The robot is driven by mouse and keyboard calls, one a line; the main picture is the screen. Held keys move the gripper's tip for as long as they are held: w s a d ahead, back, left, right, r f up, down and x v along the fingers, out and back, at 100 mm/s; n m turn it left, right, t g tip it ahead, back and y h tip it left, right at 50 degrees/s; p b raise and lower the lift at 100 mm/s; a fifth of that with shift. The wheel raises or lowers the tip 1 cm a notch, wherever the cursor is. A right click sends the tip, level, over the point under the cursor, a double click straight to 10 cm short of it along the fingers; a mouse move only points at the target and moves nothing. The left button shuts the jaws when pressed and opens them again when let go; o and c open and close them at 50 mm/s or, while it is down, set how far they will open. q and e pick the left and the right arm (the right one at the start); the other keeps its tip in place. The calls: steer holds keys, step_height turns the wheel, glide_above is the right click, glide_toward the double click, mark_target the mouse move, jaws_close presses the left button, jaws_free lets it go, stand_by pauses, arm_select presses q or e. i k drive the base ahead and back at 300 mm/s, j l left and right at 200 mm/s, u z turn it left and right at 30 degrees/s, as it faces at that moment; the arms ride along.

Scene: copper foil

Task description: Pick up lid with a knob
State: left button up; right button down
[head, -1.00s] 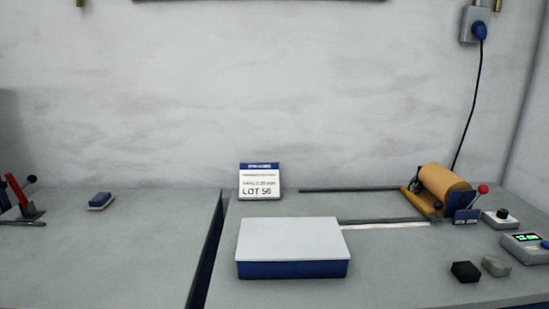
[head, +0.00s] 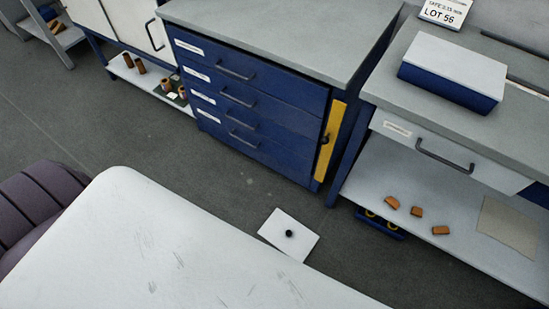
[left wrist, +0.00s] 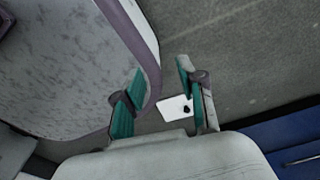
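The lid is a white square plate (head: 274,228) with a small black knob (head: 289,233) on top. It lies flat on the dark floor, knob up, in front of the blue drawer cabinet. The lid (left wrist: 172,110) also shows in the left wrist view, beyond the fingers and near the right finger. My left gripper (left wrist: 160,72) is open, with its green-padded fingers apart and nothing between them. It is above the floor and apart from the lid. Neither gripper shows in the head view, and my right gripper is not seen.
A blue drawer cabinet (head: 245,105) stands behind the lid. To its right a workbench has a drawer with a handle (head: 445,158) and a low shelf (head: 400,240) holding several copper-coloured pieces. A white-topped blue box (head: 455,70) sits on the bench. Bare floor surrounds the lid.

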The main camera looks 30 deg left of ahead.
mark_target(290, 236)
steer(key=k+j+u, duration=0.15)
steer(key=k, duration=0.3)
steer(key=k+u, duration=0.2)
steer(key=k, duration=0.25)
